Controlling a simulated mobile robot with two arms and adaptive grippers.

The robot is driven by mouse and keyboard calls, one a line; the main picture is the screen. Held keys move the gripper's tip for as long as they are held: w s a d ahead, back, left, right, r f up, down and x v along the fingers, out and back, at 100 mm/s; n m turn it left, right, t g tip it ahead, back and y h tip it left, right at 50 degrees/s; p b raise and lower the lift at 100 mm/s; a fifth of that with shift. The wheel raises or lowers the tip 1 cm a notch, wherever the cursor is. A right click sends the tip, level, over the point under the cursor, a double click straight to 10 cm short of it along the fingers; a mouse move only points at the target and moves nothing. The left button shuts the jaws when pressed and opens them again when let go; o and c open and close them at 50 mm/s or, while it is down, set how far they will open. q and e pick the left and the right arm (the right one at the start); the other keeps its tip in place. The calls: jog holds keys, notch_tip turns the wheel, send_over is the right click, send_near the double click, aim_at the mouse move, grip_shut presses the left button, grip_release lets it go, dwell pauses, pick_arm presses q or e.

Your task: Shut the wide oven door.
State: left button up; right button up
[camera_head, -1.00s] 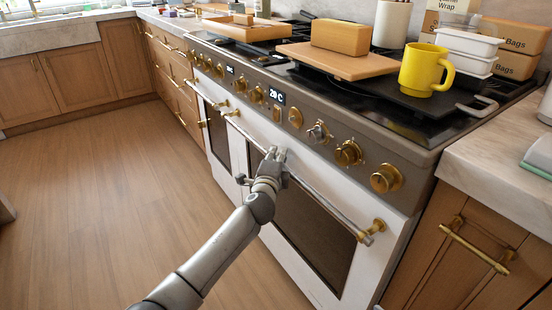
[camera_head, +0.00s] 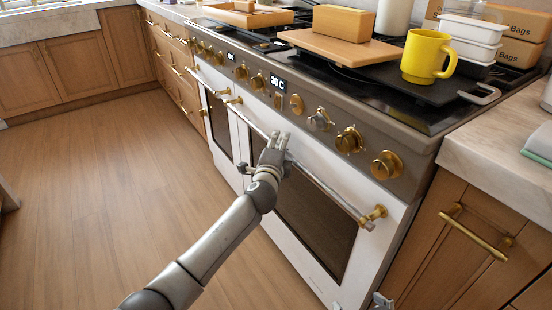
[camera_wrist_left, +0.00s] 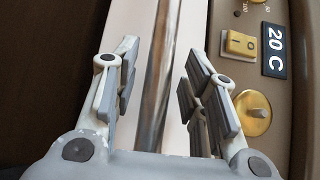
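The wide oven door (camera_head: 345,258) is white with a dark window and sits on the right part of the range front. It looks about flush with the front; I cannot tell whether a small gap remains. Its long metal handle (camera_head: 330,190) runs along its top. My left gripper (camera_head: 275,145) is at the left-middle part of this handle. In the left wrist view, the gripper (camera_wrist_left: 160,85) is open, with a finger on each side of the handle bar (camera_wrist_left: 157,75). A small grey tip at the bottom edge may be my right gripper (camera_head: 381,301).
A narrower oven door (camera_head: 222,125) is to the left. Knobs (camera_head: 349,140) line the panel above. A yellow mug (camera_head: 425,57), wooden board (camera_head: 335,47) and block (camera_head: 343,23) sit on top. A wooden cabinet (camera_head: 455,245) is at right. The floor (camera_head: 110,190) at left is clear.

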pick_arm(q)
jog(key=v, duration=1.1)
jog(key=shift+s, duration=0.15)
jog(key=shift+d, duration=0.15)
